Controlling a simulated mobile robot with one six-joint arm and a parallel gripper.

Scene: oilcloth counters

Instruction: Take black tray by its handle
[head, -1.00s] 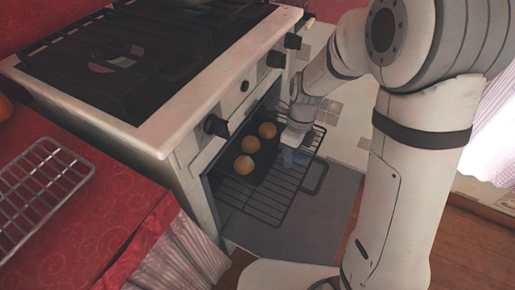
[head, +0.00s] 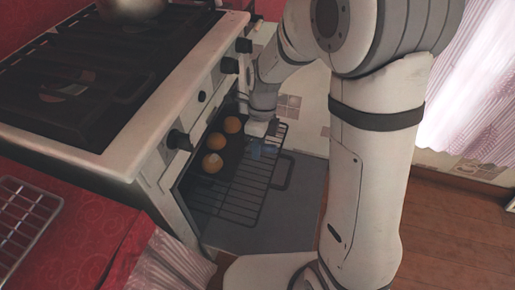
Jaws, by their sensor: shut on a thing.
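The black tray (head: 224,176) sits inside and partly out of the oven, dark, with three round brown buns (head: 212,163) on its left part. Its front part appears as a black wire grid over the open oven door, with a loop-shaped handle (head: 282,172) at the right side. My gripper (head: 257,150) is at the tray's right edge, near the far bun, its bluish fingertips low at the grid. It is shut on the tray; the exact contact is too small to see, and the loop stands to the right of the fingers.
The white stove (head: 140,150) with black burner grates and knobs is at left. The grey oven door (head: 255,235) lies open beneath the tray. A metal rack (head: 22,215) lies on the red counter (head: 85,215) at lower left. Wooden floor (head: 450,225) is free at right.

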